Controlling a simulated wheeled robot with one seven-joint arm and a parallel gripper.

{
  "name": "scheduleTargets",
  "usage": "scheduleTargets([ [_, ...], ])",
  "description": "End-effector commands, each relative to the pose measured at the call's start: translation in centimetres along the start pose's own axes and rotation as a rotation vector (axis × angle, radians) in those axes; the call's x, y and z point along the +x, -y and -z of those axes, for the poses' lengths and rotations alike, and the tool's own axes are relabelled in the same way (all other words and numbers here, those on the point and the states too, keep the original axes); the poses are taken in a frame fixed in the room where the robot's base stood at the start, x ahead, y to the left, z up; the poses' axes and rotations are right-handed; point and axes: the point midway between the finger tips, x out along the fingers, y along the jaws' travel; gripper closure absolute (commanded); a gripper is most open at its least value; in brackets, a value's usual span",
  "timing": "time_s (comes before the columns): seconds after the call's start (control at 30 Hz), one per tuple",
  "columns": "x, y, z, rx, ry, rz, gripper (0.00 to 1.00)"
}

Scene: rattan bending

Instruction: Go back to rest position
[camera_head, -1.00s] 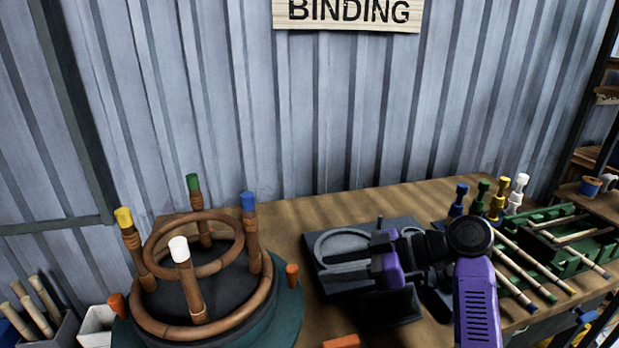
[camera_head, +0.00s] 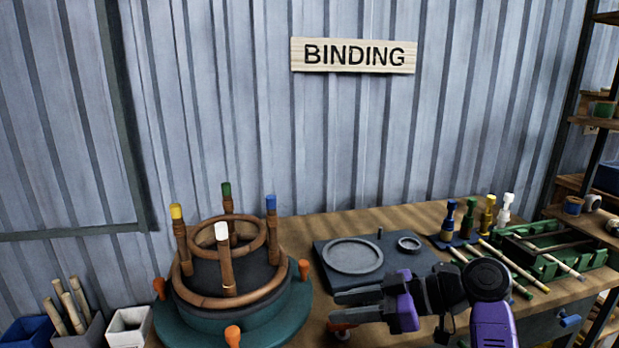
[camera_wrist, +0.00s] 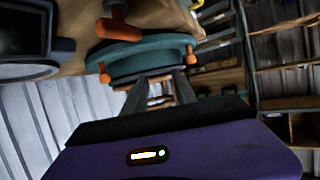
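My gripper (camera_head: 352,306) is in front of the table's front part, right of the round teal fixture and in front of the dark plate. Its two fingers point left, stand apart, and hold nothing that I can see. In the wrist view my gripper's fingers (camera_wrist: 160,88) are spread, with the teal base (camera_wrist: 145,62) and its orange knobs beyond them.
The teal fixture (camera_head: 185,328) carries a rattan ring frame (camera_head: 183,290) with posts capped yellow, green, blue and white. A dark plate (camera_head: 330,256) with round recesses lies behind my gripper. Colour-topped pegs (camera_head: 487,215) and a green rack (camera_head: 560,262) stand at right. Bins (camera_head: 130,326) are at left.

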Motion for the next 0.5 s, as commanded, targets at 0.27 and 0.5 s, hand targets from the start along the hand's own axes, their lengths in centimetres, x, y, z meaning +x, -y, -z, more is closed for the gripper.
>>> scheduleTargets([
  [0.27,-0.5,-3.3,1.3,0.096,-0.039,-0.143,0.67],
  [0.5,-2.1,-7.1,2.3,0.174,-0.087,-0.351,0.67],
])
